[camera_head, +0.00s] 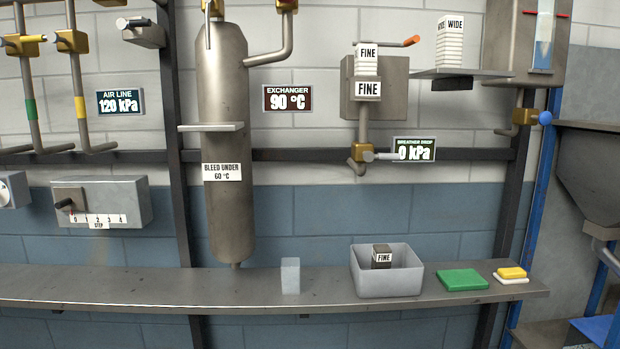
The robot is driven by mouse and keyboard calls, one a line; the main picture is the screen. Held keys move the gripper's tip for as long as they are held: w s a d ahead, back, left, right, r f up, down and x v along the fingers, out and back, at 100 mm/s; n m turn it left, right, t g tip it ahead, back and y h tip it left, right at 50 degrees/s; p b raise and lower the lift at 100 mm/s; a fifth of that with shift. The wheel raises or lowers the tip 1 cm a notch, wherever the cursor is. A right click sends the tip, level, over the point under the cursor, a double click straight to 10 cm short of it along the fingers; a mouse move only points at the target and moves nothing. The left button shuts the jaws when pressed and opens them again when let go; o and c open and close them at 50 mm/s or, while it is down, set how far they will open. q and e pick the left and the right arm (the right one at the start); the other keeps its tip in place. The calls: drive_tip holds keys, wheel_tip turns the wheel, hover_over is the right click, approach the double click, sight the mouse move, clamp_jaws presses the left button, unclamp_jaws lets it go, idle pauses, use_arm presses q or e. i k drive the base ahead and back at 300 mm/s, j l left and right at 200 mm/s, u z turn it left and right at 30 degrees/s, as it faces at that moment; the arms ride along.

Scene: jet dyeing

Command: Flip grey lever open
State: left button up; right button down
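A grey lever (382,156) sticks out to the right from a brass-coloured valve (361,153) below the grey breather housing (375,87), just under the "BREATHER DROP 0 kPa" display (414,149). Another grey handle (208,32) hangs down at the top of the tall grey exchanger vessel (226,130). Two more valves with levers sit on the pipes at the upper left (22,43), (70,41). I cannot tell which of these the task means. Neither of my grippers is in view.
A grey shelf (250,290) runs along the wall with a translucent block (290,276), a grey bin (390,285) holding a "FINE" cartridge (382,257), a green pad (462,280) and a yellow block (512,272).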

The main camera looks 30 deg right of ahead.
sight(387, 157)
drive_tip(key=z, duration=1.35)
